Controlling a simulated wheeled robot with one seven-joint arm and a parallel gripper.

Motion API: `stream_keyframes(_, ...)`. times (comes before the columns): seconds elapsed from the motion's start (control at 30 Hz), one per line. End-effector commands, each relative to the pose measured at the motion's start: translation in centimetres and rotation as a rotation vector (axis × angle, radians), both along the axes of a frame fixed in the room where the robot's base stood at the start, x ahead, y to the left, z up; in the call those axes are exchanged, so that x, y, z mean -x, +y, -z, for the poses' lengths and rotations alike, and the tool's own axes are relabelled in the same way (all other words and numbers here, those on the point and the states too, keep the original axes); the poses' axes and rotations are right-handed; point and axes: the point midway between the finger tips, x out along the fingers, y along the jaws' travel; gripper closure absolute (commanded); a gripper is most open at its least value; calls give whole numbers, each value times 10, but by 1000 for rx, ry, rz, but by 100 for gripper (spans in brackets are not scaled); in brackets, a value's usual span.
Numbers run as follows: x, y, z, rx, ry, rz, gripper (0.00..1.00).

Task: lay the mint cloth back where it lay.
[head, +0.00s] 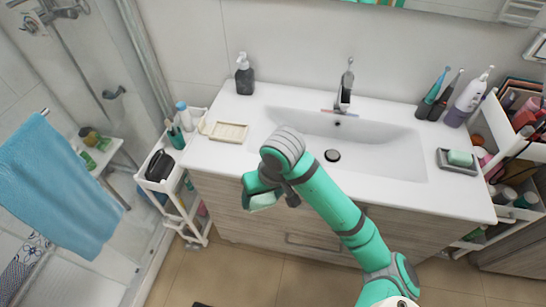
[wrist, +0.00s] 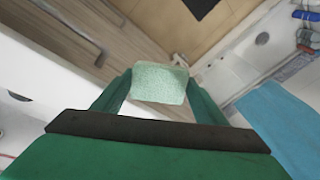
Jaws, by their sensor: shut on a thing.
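The mint cloth (head: 264,201) is a small pale-green folded piece. My gripper (head: 257,188) is shut on it and holds it in the air, in the picture just below the washbasin counter's front edge and against the drawer fronts. In the wrist view the cloth (wrist: 160,84) sits between the two green fingertips of my gripper (wrist: 160,92), one on each side. Part of the cloth is hidden by the gripper in the head view. Which spot it lay on cannot be told from these frames.
A white cart (head: 187,205) with bottles and a black case stands left of the washbasin counter (head: 226,158). A beige tray (head: 229,132) lies on the counter's left. A grey dish (head: 459,168) holding a pale-green block lies at right. A blue towel (head: 58,185) hangs far left.

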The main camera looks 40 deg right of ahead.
Motion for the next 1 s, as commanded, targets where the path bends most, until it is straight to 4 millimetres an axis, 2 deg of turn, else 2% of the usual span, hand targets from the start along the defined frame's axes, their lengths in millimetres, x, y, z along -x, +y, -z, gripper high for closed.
stream_keyframes(0.03,-2,12,19,-9,2,-11,52)
stream_keyframes(0.5,-24,106,204,-4,5,-128,52)
stream_keyframes(0.8,-36,158,303,1,5,-198,52)
stream_keyframes(1.0,-43,189,362,0,5,-235,52)
